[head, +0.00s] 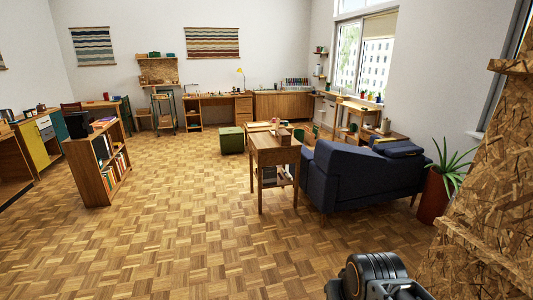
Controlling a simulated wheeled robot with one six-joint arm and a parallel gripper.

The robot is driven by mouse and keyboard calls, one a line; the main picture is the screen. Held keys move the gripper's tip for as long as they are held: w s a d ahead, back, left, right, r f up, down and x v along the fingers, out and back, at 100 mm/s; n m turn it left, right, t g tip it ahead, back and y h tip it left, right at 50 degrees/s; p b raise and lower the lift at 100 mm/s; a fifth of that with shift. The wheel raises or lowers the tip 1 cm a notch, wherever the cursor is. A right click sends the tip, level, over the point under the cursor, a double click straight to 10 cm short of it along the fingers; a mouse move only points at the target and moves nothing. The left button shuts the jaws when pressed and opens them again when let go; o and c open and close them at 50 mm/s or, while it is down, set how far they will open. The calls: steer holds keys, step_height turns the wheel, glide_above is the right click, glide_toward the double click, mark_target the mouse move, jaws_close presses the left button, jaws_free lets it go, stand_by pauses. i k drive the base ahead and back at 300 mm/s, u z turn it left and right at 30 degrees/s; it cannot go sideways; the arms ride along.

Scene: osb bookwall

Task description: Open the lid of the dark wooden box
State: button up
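A small brown box-like object (283,136) stands on the narrow wooden table (265,153) behind the sofa, across the floor from me. It may be the dark wooden box, but it is too small to tell, and its lid cannot be made out. Part of my own arm shows at the bottom right, well apart from that table. The fingers of my gripper do not show.
A dark blue sofa (355,178) stands right of the table. A low bookshelf (92,178) stands left, and a green box (231,140) sits farther back. A rough chipboard structure (490,190) and a potted plant (436,195) fill the right. The parquet floor (190,230) ahead is clear.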

mark_target(282, 135)
steer(key=u, duration=0.15)
steer(key=i, duration=2.35)
steer(key=u, duration=0.35)
steer(key=i, duration=2.8)
steer(key=u, duration=0.15)
